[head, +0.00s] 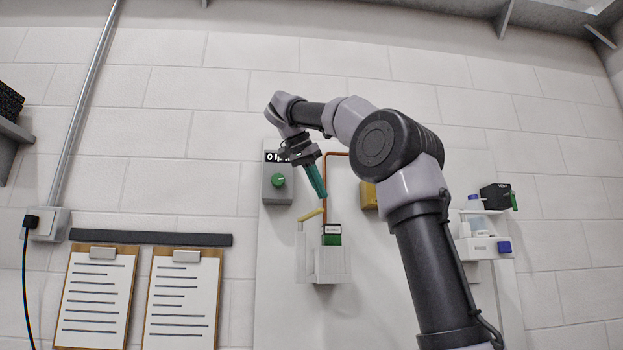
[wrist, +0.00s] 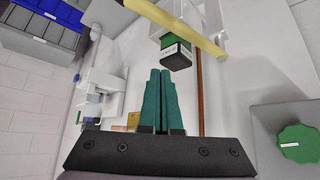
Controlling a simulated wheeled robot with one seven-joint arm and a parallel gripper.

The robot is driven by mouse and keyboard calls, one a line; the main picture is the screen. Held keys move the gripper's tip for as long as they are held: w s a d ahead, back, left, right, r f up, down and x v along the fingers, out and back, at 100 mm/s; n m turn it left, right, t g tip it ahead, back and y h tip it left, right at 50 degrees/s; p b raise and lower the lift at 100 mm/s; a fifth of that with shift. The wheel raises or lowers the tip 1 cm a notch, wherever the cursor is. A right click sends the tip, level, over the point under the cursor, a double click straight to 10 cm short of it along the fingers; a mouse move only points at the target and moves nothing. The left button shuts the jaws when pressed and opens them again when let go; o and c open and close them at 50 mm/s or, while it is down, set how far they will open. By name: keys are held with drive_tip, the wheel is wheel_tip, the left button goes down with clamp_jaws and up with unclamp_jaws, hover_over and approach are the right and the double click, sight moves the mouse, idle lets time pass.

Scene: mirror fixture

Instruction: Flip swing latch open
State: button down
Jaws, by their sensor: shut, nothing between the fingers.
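A yellow bar (head: 310,215), which looks like the swing latch, sits at the top of a pale, partly clear fixture (head: 330,265) on the wall panel, slanting up to the right. In the wrist view the yellow bar (wrist: 180,28) crosses the top of the picture, beside a green and black block (wrist: 176,54). That block (head: 332,235) also shows in the head view. My gripper (head: 323,195) has teal fingers pressed together and empty, pointing down, above the bar and apart from it. In the wrist view my gripper (wrist: 160,72) points toward the block, with a gap.
A grey box with a green knob (head: 278,181) is left of my gripper. A copper pipe (head: 326,180) runs down to the fixture. Clipboards (head: 97,295) hang at lower left.

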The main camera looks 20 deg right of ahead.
drive_tip(key=shift+a+r, duration=1.35)
drive_tip(key=shift+r, duration=0.2)
